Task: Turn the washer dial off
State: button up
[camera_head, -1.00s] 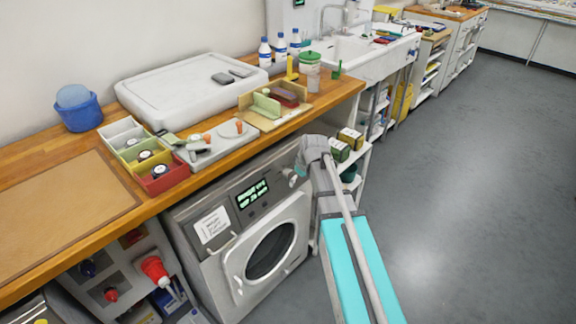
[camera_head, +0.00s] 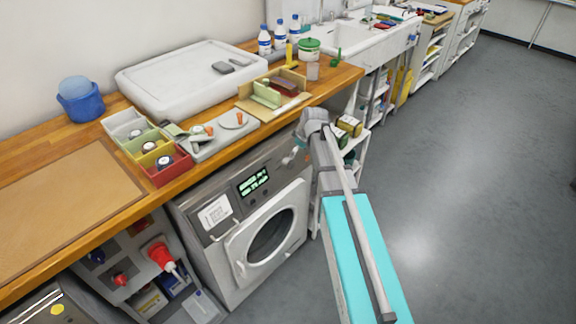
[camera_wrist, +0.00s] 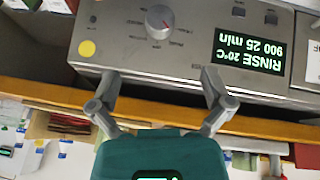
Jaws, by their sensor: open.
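The washer (camera_head: 225,262) stands under the wooden counter, its door shut. The lit display (camera_wrist: 250,52) reads RINSE 20°C, 900, 25 min. My gripper (camera_wrist: 161,78) is open and empty, its two fingers spread at the panel's edge, apart from the dial. In the head view my gripper (camera_head: 290,158) is small at the panel's right end, and the dial cannot be made out there.
The counter edge (camera_head: 225,145) runs just above the panel. Above it sit a compartment tray (camera_head: 165,172) and a white tray (camera_head: 160,92). The floor at right (camera_head: 470,200) is clear.

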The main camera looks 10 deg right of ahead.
aim_at(290, 164)
jog(key=shift+b+x, duration=6.15)
jog(key=shift+x, duration=0.7)
jog(key=shift+w, duration=0.1)
jog(key=c, duration=1)
jog(key=shift+a, duration=0.4)
jog(key=shift+c, duration=0.7)
jog(key=shift+d, duration=0.35)
